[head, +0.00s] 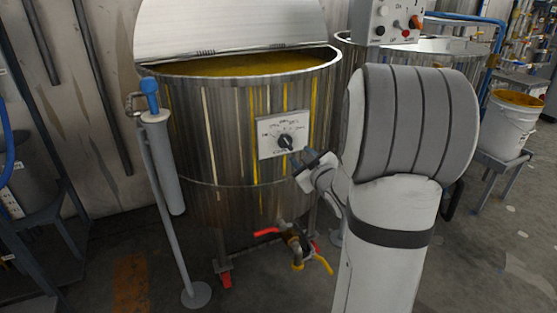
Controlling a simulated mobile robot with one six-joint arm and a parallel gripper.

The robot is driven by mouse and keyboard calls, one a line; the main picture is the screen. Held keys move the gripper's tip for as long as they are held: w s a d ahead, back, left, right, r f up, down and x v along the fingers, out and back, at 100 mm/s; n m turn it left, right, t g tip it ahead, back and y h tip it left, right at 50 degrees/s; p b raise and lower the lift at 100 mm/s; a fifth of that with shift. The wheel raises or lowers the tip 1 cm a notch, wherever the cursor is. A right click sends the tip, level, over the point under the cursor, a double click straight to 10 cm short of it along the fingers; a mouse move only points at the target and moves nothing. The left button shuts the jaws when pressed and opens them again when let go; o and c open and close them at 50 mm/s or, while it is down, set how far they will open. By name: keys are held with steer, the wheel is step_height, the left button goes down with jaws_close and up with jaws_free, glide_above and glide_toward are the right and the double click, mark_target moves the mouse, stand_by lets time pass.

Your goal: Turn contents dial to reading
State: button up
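The contents dial is a black knob (285,142) on a white square plate (269,146) with printed marks around it. The marks are too small to read. The plate is on the front of a steel vat (226,184) streaked with yellow paint. My gripper (302,165) is just below and right of the knob, in front of the plate's lower right corner. The fingers are small and partly hidden by my wrist, so I cannot tell whether they are open or touch the knob. My arm fills the right middle of the view.
The vat's lid (230,25) stands open over yellow paint (240,64). A post with a blue-topped tube (165,165) stands left of the vat. Valves with red and yellow handles (293,243) stick out below. A control box (387,22) and a white bucket (511,126) are at right.

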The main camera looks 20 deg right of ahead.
mark_target(289, 146)
steer(key=shift+n+t+y, duration=0.4)
steer(key=shift+t+y, duration=0.2)
steer(key=w, duration=0.2)
steer(key=w+b, duration=0.1)
steer(key=w, duration=0.2)
steer(key=w+f, duration=0.1)
steer(key=w, duration=0.1)
steer(key=shift+w+d, duration=0.15)
steer(key=shift+w, duration=0.25)
